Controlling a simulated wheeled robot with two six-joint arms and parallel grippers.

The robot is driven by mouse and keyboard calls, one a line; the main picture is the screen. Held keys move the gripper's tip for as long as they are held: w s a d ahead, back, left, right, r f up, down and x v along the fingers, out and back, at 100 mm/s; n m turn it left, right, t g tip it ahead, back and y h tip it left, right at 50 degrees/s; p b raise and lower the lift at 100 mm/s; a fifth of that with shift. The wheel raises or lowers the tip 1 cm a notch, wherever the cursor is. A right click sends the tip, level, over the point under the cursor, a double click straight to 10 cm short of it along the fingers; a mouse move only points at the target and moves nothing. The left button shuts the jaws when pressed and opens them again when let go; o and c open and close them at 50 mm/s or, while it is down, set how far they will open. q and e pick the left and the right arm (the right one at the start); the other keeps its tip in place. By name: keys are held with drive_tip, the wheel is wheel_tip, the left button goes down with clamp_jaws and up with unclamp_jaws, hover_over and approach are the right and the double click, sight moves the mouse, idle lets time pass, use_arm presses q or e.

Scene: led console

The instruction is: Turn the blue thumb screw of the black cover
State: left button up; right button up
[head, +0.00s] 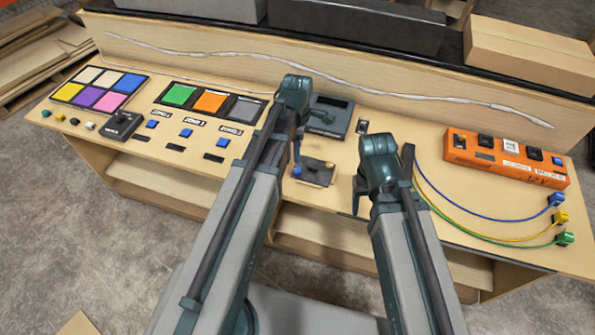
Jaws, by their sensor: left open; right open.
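A small panel (318,175) lies on the table between my two arms, with a blue round-ended part (297,171) at its left and an orange-brown knob at its right. The panel's top looks dark and partly brown. I cannot tell for sure whether the blue part is the thumb screw of the black cover. My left gripper (292,100) is open, beyond and left of the panel, and its fingers are mostly hidden by the arm. My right gripper (381,172) is open, right of the panel and apart from it. Nothing shows in either gripper.
A dark grey console box (329,117) stands just behind the panel. An orange box (505,160) with switches and blue, yellow and green cables lies right. Colour tiles (98,90), a black box (122,125) and blue buttons (186,133) lie left. A wooden ledge runs behind.

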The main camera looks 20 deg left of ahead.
sight(297, 170)
use_arm(q)
wheel_tip(297, 170, down, 10)
drive_tip(key=b, duration=0.8)
drive_tip(key=shift+r, duration=0.15)
drive_tip(key=shift+r, duration=0.1)
clamp_jaws()
